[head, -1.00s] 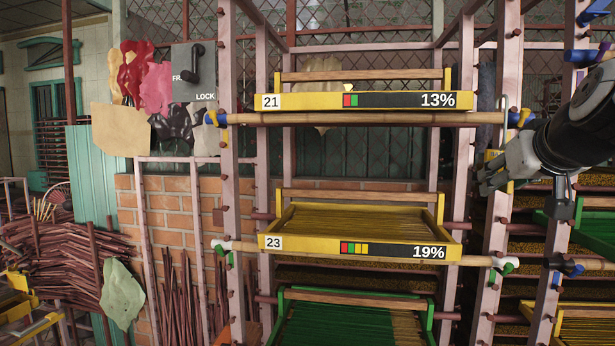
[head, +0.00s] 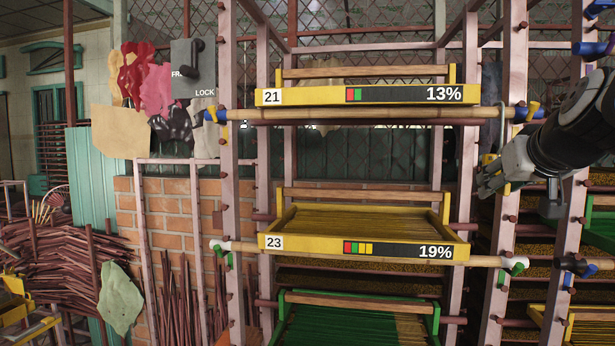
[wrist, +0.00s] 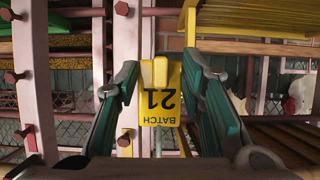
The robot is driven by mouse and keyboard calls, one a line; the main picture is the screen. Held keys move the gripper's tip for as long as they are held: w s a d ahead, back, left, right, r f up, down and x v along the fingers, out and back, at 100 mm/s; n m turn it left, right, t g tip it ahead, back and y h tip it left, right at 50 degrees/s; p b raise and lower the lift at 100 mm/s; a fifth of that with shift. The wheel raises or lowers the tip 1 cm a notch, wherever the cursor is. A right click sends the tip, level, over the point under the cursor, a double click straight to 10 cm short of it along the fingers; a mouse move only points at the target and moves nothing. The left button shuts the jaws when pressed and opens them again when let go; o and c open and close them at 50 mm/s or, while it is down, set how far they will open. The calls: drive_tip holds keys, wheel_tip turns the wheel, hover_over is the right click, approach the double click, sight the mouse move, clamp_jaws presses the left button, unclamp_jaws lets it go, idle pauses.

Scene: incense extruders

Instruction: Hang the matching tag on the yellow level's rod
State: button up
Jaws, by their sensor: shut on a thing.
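My gripper (head: 487,180) is at the right of the rack in the head view, beside a pink upright, below the height of the upper rod and above the lower one. In the wrist view it is shut on a yellow tag (wrist: 160,108) reading "BATCH 21", upside down in that view. The upper bamboo rod (head: 370,117) runs below the yellow tray numbered 21 (head: 310,97), with blue and yellow pieces at its ends. The lower rod (head: 370,255) runs by the yellow tray numbered 23 (head: 330,243), with white and green end pieces. The tag is apart from the lower rod.
Pink rack uprights (head: 508,150) with dark red pegs stand close to my gripper. A green tray (head: 350,300) is at the bottom. A grey lock plate (head: 190,75) hangs at left. Room in front of the trays is clear.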

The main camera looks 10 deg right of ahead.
drive_tip(key=o, duration=1.5)
drive_tip(key=shift+s+a+p, duration=0.3)
drive_tip(key=shift+s+a, duration=0.1)
drive_tip(key=shift+s, duration=1.05)
drive_tip(key=shift+s+a+p, duration=0.25)
drive_tip(key=shift+s+a, duration=0.2)
drive_tip(key=shift+s, duration=1)
drive_tip(key=shift+s+a+p, duration=0.3)
drive_tip(key=shift+s+a, duration=0.1)
drive_tip(key=shift+s, duration=1.05)
drive_tip(key=s+a+f+n+g+y, duration=0.25)
drive_tip(key=s+a+f, duration=0.25)
drive_tip(key=a+f, duration=0.6)
drive_tip(key=s+a+f+g, duration=0.1)
drive_tip(key=s+a+f, duration=0.1)
drive_tip(key=s+f, duration=0.1)
drive_tip(key=s+a+f+g, duration=0.2)
drive_tip(key=s, duration=0.2)
drive_tip(key=s+a+f+g+y, duration=0.1)
drive_tip(key=s+a+f, duration=0.1)
drive_tip(key=s+f, duration=0.1)
drive_tip(key=shift+s+a+f+n+g, duration=0.15)
drive_tip(key=shift+s+f+n+g, duration=0.1)
drive_tip(key=shift+s+f+g, duration=0.15)
